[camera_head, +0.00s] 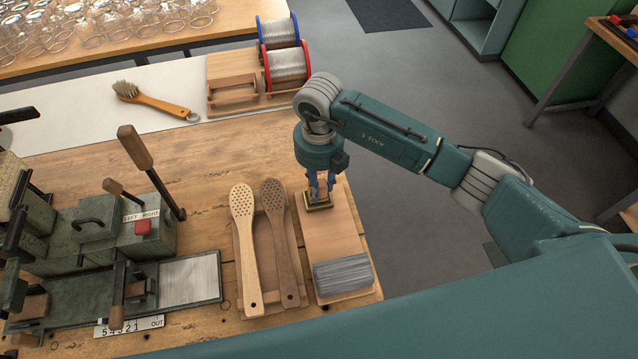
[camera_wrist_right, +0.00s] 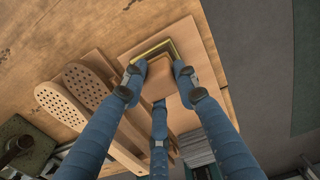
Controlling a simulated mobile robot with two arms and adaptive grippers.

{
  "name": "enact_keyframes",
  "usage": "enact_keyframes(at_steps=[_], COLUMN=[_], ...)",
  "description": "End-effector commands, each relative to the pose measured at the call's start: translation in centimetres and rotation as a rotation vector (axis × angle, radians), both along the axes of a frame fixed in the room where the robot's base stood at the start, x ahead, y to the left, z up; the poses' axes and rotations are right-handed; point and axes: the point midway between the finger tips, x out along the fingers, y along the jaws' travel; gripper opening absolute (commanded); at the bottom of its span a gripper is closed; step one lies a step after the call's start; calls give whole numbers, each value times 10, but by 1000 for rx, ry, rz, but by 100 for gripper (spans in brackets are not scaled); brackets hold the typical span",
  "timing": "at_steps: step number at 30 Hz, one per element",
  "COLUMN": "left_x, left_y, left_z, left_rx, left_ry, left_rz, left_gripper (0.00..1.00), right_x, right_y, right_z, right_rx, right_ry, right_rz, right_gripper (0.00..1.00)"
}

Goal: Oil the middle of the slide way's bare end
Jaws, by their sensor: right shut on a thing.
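The tufting machine (camera_head: 88,232) stands at the left of the bench. Its slide way runs along the front, and its bare end (camera_head: 190,279) is a flat grey metal plate on the right side. My right gripper (camera_head: 318,190) is well right of it, over a wooden board. It is shut on a small wooden block with a brass edge (camera_head: 318,207); the wrist view shows the block's brass edge (camera_wrist_right: 147,52) at the fingertips. Whether the block touches the board is hard to tell. I cannot make out an oiler. My left gripper is not in view.
Two perforated wooden brush backs (camera_head: 243,225) lie on a tray between the machine and the board (camera_head: 331,240). A grey bristle bundle (camera_head: 343,272) lies on the board's front end. Upright levers (camera_head: 150,170) rise from the machine. Wire spools (camera_head: 287,66) and a brush (camera_head: 150,100) are behind.

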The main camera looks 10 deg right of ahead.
Motion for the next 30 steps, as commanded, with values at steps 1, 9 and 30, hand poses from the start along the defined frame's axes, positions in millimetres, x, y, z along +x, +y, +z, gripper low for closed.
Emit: enact_keyframes(at_steps=[1,9,30], left_x=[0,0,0], left_y=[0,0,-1], left_z=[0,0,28], left_rx=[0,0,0], left_ry=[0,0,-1], left_rz=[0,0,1], left_gripper=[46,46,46], right_x=[-1,-1,0], right_y=[0,0,0], right_z=[-1,-2,41], right_rx=[0,0,0], right_ry=[2,3,1], right_rz=[0,1,1], right_gripper=[8,8,8])
